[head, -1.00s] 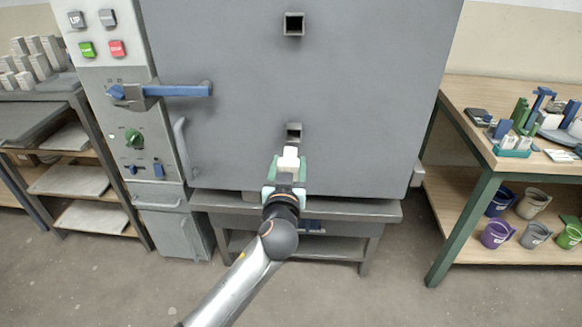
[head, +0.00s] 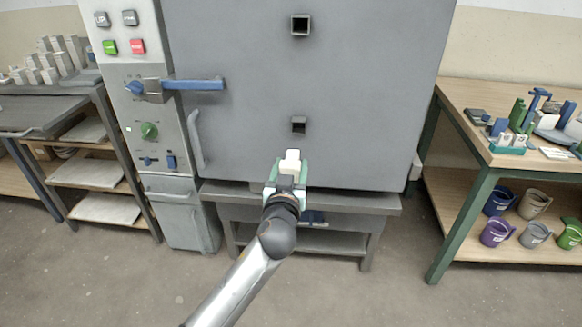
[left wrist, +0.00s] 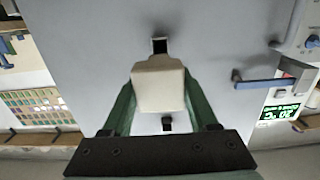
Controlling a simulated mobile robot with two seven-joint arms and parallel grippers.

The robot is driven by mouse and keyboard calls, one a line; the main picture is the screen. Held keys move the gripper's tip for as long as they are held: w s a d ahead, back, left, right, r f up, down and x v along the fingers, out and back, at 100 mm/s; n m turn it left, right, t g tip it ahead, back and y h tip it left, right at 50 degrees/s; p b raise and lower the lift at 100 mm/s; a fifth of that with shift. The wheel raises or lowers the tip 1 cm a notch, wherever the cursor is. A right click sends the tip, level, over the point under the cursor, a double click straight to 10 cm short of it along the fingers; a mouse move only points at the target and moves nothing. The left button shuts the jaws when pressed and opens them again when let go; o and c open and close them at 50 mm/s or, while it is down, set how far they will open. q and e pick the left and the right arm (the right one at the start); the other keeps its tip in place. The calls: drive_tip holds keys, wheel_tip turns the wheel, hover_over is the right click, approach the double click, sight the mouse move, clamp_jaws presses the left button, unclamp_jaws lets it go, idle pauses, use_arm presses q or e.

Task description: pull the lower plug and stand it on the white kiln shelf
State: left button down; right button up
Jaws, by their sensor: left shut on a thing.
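My left gripper (head: 287,172) is shut on a white plug (head: 291,157) in front of the grey kiln door (head: 370,100). The plug also shows large between the green fingers in the left wrist view (left wrist: 158,88). In the head view, the lower square opening (head: 298,125) shows dark and empty just above the plug, and the plug is clear of it. The upper square opening (head: 300,25) is also dark. Pale slabs (head: 105,208) lie on a rack at the left; I cannot tell whether one is the white kiln shelf. My right gripper is not in view.
A blue door handle (head: 195,85) and a control panel (head: 130,100) are left of the door. A grey stand (head: 300,198) is below the kiln. The front floor is open.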

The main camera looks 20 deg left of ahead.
use_arm(q)
drive_tip(key=v, duration=0.8)
drive_tip(key=shift+s+f, duration=0.2)
drive_tip(key=shift+s, duration=0.1)
idle(0.9)
drive_tip(key=shift+d, duration=0.1)
idle(0.3)
